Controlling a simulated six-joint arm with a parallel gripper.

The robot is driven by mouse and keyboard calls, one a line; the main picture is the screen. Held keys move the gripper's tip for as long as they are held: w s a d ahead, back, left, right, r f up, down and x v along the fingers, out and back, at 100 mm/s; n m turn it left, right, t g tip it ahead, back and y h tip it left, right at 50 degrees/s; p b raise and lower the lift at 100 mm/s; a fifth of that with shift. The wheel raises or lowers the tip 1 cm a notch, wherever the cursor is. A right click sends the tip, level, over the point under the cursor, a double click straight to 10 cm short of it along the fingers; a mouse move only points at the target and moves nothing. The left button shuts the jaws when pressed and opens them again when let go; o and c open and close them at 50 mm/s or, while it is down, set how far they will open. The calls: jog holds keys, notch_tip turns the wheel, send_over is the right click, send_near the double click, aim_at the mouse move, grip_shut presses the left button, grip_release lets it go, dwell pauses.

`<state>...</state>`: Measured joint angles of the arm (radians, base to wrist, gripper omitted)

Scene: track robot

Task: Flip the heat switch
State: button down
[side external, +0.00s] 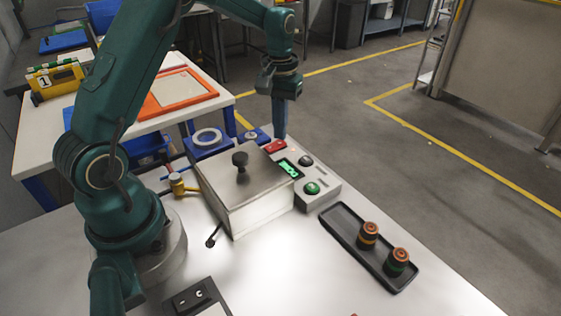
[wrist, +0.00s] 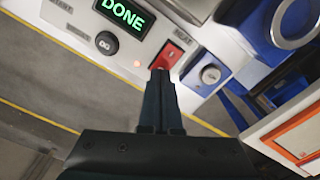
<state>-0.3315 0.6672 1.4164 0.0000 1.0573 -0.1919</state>
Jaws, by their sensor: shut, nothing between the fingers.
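The heat switch is a red rocker (side external: 275,146) at the far end of the light grey control panel (side external: 322,192). In the wrist view the red switch (wrist: 171,51) sits beside printed lettering that appears to read HEAT. My gripper (side external: 280,134) is shut and empty, pointing down at the switch. In the wrist view its closed fingertips (wrist: 161,74) overlap the switch's near edge. I cannot tell whether they touch it or which way the rocker is tilted. The panel's display (wrist: 124,14) reads DONE in green, and a small orange light (wrist: 137,63) glows near the switch.
A metal box with a black-knobbed lid (side external: 240,180) stands left of the panel. A dark knob (wrist: 106,42) and a green button (side external: 312,188) are on the panel. A black tray (side external: 345,240) holds two banded cylinders. Blue fixtures (side external: 208,142) stand behind the box.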

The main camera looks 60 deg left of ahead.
jog(key=shift+f, duration=0.55)
jog(key=shift+r, duration=3.55)
notch_tip(320, 180, up, 7)
jog(key=m+t, duration=0.1)
jog(key=t, duration=0.1)
send_over(280, 142)
jog(key=s+d, duration=0.1)
jog(key=d, duration=0.2)
jog(key=s+d+r+m+t, duration=0.1)
jog(key=s+d+r+m, duration=0.1)
jog(key=s+d+r, duration=0.3)
jog(key=s+d+f+m+t, duration=0.2)
jog(key=s+f, duration=0.5)
jog(key=s, duration=0.4)
jog(key=shift+s+d+f+m+t, duration=0.2)
jog(key=shift+d+m+t, duration=0.1)
jog(key=shift+d+m, duration=0.2)
